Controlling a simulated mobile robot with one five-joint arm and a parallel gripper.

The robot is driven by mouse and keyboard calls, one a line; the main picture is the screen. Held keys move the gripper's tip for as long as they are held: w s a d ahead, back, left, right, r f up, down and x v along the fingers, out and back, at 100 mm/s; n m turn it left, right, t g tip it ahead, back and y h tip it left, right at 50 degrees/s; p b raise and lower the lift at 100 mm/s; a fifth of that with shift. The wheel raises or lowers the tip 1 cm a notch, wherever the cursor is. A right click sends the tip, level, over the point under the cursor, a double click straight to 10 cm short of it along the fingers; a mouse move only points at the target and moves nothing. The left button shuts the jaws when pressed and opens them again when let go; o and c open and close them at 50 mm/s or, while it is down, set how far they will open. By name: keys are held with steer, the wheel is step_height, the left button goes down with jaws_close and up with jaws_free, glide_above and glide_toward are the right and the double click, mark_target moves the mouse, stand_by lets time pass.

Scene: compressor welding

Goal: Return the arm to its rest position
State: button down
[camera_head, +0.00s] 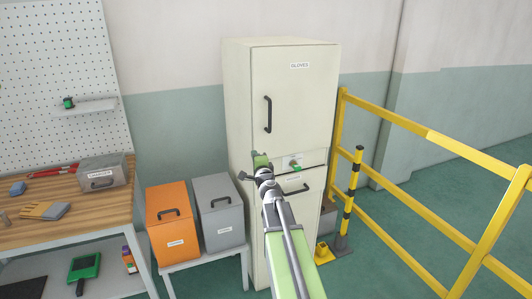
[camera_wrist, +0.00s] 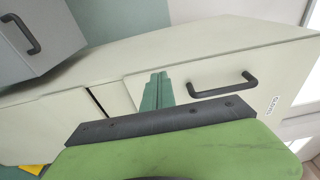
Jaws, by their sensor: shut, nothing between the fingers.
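My arm reaches forward from the bottom of the head view, with its green link (camera_head: 290,262) raised in front of a cream cabinet (camera_head: 237,110). My gripper (camera_head: 261,160) is at the arm's far end, in front of the cabinet near the lower edge of its upper door (camera_head: 305,90). In the wrist view the two green fingers (camera_wrist: 157,90) are together and hold nothing. The cabinet fills much of that view, turned sideways, with a black door handle (camera_wrist: 222,86) to the right of the fingers. I cannot tell the exact gap between fingers and cabinet.
An orange box (camera_head: 172,222) and a grey box (camera_head: 219,212) stand left of the cabinet. A wooden workbench (camera_head: 100,212) with tools is further left. Yellow railings (camera_head: 440,143) and a yellow-black post (camera_head: 351,195) stand on the right. A green knob (camera_head: 295,163) is on the cabinet's middle panel.

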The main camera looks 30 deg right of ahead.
steer(key=shift+s+a, duration=0.2)
steer(key=shift+a, duration=1)
